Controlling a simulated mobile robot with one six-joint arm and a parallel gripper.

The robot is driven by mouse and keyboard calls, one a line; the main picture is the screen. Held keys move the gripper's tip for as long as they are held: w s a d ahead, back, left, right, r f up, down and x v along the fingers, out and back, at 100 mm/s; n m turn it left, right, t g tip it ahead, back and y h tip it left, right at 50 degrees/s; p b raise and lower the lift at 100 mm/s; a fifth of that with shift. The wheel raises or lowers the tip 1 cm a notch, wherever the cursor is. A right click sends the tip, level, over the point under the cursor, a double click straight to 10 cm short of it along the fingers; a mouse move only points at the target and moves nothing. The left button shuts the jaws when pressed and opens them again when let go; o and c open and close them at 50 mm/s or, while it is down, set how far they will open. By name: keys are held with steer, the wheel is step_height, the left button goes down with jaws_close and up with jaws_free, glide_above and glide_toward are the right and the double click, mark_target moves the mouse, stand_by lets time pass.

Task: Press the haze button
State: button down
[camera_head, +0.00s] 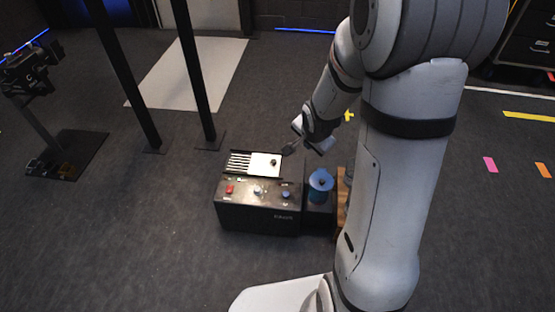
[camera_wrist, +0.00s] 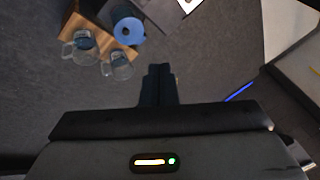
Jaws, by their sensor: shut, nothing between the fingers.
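A black console box (camera_head: 258,214) sits on the floor in the head view. Its front top edge carries a red button (camera_head: 229,189), a pale button (camera_head: 258,190) and a blue button (camera_head: 286,195). Their labels are too small to read, so I cannot tell which is haze. Behind them is a white panel (camera_head: 262,165) with dark slots and a dark knob. My gripper (camera_head: 290,149) is shut and empty, above and behind the panel's right end, apart from the buttons. Its shut fingers also show in the wrist view (camera_wrist: 158,84). No button is clearly visible there.
A blue round object (camera_head: 320,183) stands right of the console. The wrist view shows it (camera_wrist: 128,30) beside two clear mugs (camera_wrist: 80,46) (camera_wrist: 118,66) at a wooden board (camera_wrist: 92,24). Black posts (camera_head: 193,70) stand behind. Floor left of the console is clear.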

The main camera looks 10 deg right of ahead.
steer(key=w+a+f+m+t+y+b, duration=0.1)
steer(key=w+f+m, duration=0.1)
steer(key=f, duration=0.6)
steer(key=w+a+f+m+t+y+b, duration=0.1)
steer(key=w+f+m+y, duration=0.1)
steer(key=f+m, duration=0.3)
steer(key=w+a+f+m+t+y+b, duration=0.1)
steer(key=w+f+m+b, duration=0.1)
steer(key=f, duration=0.8)
steer(key=shift+w+a+f+m+y, duration=0.3)
steer(key=shift+w+f+m, duration=0.15)
steer(key=shift+m, duration=0.65)
steer(key=shift+f, duration=0.1)
steer(key=b, duration=0.8)
glide_above(288, 196)
step_height(288, 196, down, 7)
steer(key=shift+w+r, duration=0.15)
steer(key=shift+f, duration=0.9)
steer(key=shift+f, duration=0.1)
steer(key=shift+f, duration=0.3)
